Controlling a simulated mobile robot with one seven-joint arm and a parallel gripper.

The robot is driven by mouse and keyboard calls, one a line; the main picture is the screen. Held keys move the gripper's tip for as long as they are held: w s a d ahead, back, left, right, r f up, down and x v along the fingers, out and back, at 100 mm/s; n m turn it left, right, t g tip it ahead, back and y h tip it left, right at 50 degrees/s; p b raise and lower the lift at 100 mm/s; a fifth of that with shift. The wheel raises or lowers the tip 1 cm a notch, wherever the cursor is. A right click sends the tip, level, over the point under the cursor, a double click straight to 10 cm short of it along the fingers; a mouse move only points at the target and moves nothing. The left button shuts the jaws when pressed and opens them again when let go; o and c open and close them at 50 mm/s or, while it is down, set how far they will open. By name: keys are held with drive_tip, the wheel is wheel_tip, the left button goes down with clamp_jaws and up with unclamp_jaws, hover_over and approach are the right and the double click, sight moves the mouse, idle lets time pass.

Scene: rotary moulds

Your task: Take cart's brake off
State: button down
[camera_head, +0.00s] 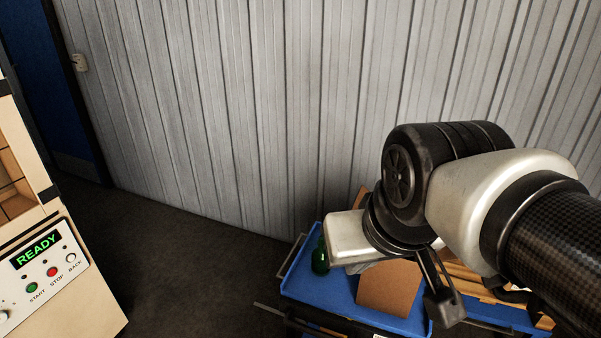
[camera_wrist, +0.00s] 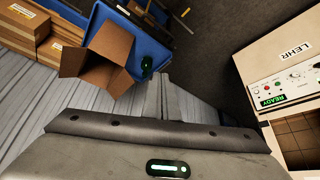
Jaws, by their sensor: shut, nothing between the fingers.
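The cart (camera_head: 343,316) is blue and stands against the wall at the bottom of the head view, partly behind my arm. In the wrist view its blue body (camera_wrist: 152,50) is at the top left, cut by the frame edge. A thin dark rod (camera_head: 285,319) sticks out low at its left side; I cannot tell if it is the brake. My gripper (camera_head: 446,308) is above the cart in the head view. Its fingers (camera_wrist: 163,92) are together and empty in the wrist view.
A green bottle (camera_head: 320,260) and an open cardboard box (camera_head: 388,288) are on the cart. Closed boxes (camera_wrist: 62,50) stand beside it in the wrist view. A ribbed wall (camera_head: 250,110) is behind. The LEHR machine (camera_wrist: 292,75) reads READY. Dark floor (camera_head: 190,270) between is clear.

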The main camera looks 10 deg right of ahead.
drive_tip(key=shift+w, duration=0.2)
drive_tip(key=shift+s, duration=0.1)
drive_tip(key=w+d+f+m+g+b, duration=0.1)
drive_tip(key=w+f+m+g+b, duration=0.35)
drive_tip(key=f, duration=1.15)
drive_tip(key=w+d+f+m+b, duration=0.15)
drive_tip(key=w+f+b, duration=0.6)
drive_tip(key=f, duration=0.75)
drive_tip(key=d+f+m+h+b, duration=0.1)
drive_tip(key=d+f+h+b, duration=0.1)
drive_tip(key=d+f, duration=0.3)
drive_tip(key=d+f+m+g+h+b, duration=0.1)
drive_tip(key=d+f+b, duration=0.3)
drive_tip(key=f, duration=0.9)
drive_tip(key=w+d+f+m+h+b, duration=0.1)
drive_tip(key=d+f+h+b, duration=0.2)
drive_tip(key=d+f, duration=0.3)
wheel_tip(320, 180, down, 4)
drive_tip(key=shift+d+r+h, duration=0.15)
drive_tip(key=shift+d+h, duration=0.1)
drive_tip(key=shift+h, duration=0.05)
drive_tip(key=shift+g, duration=0.25)
